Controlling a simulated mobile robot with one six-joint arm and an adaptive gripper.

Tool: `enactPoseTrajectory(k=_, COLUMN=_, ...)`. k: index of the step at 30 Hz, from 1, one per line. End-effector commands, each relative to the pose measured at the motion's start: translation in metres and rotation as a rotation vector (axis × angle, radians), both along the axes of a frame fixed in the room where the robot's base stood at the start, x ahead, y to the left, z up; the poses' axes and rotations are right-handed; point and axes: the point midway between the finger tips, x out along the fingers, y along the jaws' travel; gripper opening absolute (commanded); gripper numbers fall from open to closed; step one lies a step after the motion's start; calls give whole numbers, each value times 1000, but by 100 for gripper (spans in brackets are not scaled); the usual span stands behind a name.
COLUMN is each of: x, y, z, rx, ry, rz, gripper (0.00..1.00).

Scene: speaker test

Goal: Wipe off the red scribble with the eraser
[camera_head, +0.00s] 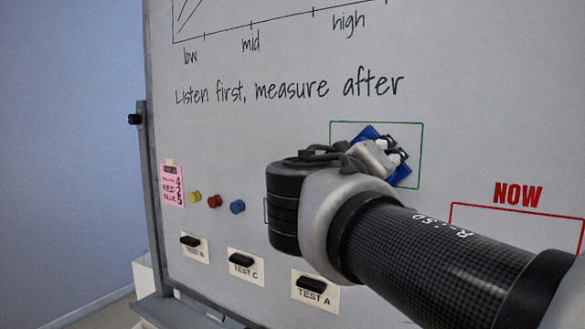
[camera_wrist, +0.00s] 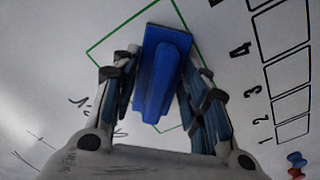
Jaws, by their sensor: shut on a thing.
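The blue eraser (camera_wrist: 164,65) sits between the two fingers of my gripper (camera_wrist: 161,75) in the wrist view, which is shut on it. In the head view the eraser (camera_head: 400,173) shows as blue parts behind my gripper (camera_head: 386,150). It is at the whiteboard (camera_head: 250,130), over the green outlined rectangle (camera_head: 421,150). I cannot tell whether it touches the board. I see no clear red scribble; my arm covers part of the board.
A red frame (camera_head: 515,209) under "NOW" is at the right, partly behind my arm. Yellow, red and blue magnets (camera_head: 214,201) and black pieces on TEST labels (camera_head: 241,260) are at lower left. A pink note (camera_head: 171,185) hangs near the left edge.

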Motion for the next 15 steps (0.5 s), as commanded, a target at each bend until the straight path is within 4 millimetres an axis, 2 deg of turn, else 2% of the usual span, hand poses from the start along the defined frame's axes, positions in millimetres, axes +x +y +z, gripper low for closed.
enactPoseTrajectory(k=15, x=-19, y=-31, z=0, rx=0, ry=-3, rz=-2, gripper=22)
